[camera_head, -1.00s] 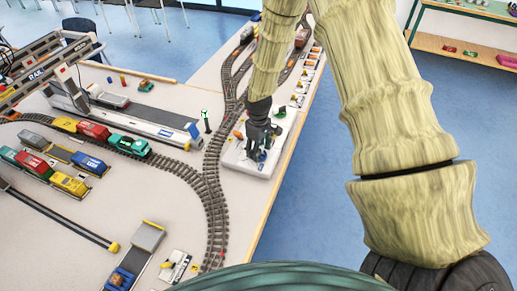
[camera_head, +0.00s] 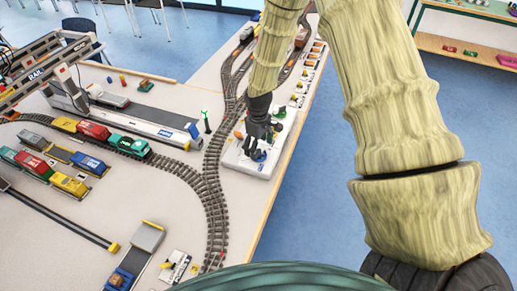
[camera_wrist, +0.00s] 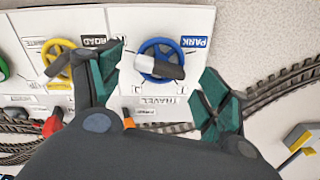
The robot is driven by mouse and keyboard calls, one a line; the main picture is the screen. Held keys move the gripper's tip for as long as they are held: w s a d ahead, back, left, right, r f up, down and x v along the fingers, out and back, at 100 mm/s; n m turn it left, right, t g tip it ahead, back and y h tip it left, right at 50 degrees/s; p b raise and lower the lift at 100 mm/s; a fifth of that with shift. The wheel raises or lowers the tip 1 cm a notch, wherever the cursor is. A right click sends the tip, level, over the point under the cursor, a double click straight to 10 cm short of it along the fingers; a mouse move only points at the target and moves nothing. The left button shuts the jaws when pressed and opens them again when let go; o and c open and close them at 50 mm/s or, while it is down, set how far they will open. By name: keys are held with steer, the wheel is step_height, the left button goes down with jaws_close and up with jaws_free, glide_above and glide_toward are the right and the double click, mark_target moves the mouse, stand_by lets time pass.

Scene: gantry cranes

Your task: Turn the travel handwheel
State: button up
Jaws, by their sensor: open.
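The travel handwheel (camera_wrist: 155,52) is a blue spoked wheel with a grey and black crank handle across it. It sits on a white panel marked TRAVEL and PARK in the wrist view. In the head view the blue wheel (camera_head: 258,156) shows small on the white control board (camera_head: 236,158), partly hidden by my gripper. My gripper (camera_wrist: 158,92) is open, its two green-padded fingers standing left and right of the blue wheel, apart from it. In the head view my gripper (camera_head: 257,148) hangs low over the board.
A yellow wheel (camera_wrist: 62,58) with its own crank is just left of the blue one, near the left finger. A red knob (camera_wrist: 52,125) lies below it. Curved rail track (camera_head: 212,185) runs beside the board. The table edge is to the right.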

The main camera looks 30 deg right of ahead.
mark_target(258, 150)
step_height(258, 150, up, 10)
stand_by(0.5)
